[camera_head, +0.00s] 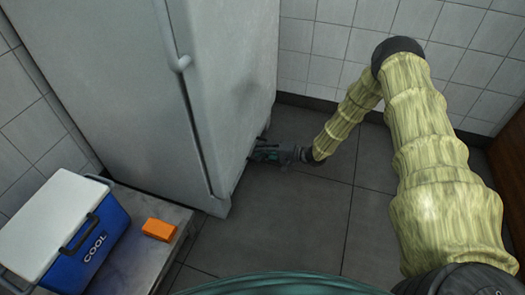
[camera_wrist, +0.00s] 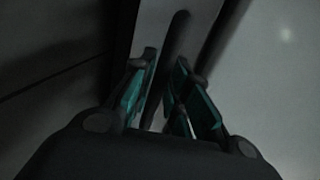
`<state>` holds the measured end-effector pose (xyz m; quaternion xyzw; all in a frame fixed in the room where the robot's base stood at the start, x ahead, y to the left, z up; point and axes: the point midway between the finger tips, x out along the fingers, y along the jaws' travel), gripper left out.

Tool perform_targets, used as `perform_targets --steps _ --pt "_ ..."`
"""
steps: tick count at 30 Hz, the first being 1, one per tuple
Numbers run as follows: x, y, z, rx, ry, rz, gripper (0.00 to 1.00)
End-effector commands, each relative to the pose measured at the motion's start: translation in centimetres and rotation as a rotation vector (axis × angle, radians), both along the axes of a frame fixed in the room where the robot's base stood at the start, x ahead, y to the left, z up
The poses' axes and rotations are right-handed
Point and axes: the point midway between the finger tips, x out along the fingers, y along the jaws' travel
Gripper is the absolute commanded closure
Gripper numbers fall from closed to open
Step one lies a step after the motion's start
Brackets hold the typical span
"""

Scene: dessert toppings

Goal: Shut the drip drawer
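The tall white appliance (camera_head: 225,90) fills the upper middle of the head view. My gripper (camera_head: 256,153) is down low at its right-hand side, close to the floor. In the wrist view, my gripper's teal-padded fingers (camera_wrist: 166,60) stand apart with a gap between them. Beyond the gap is a pale panel (camera_wrist: 150,22) with a dark upright bar (camera_wrist: 178,35), which looks like a handle. The bar runs toward the gap, but I cannot tell whether the fingers touch it. The panel may be the drip drawer's front. How far the drawer stands out is not clear.
A blue cooler with a white lid (camera_head: 88,240) and an orange block (camera_head: 159,229) are on a low grey surface (camera_head: 130,270) at the lower left. Grey floor (camera_head: 300,215) is clear right of the appliance. A tiled wall (camera_head: 320,45) stands behind; a brown wooden piece is at far right.

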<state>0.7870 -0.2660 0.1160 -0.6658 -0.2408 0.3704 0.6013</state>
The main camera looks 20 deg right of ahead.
Motion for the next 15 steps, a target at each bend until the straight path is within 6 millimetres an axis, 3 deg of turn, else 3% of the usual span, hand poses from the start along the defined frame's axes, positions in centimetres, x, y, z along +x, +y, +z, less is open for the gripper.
perform_targets --steps 15 --pt "-0.62 -1.00 0.13 -0.001 0.001 -0.004 0.66"
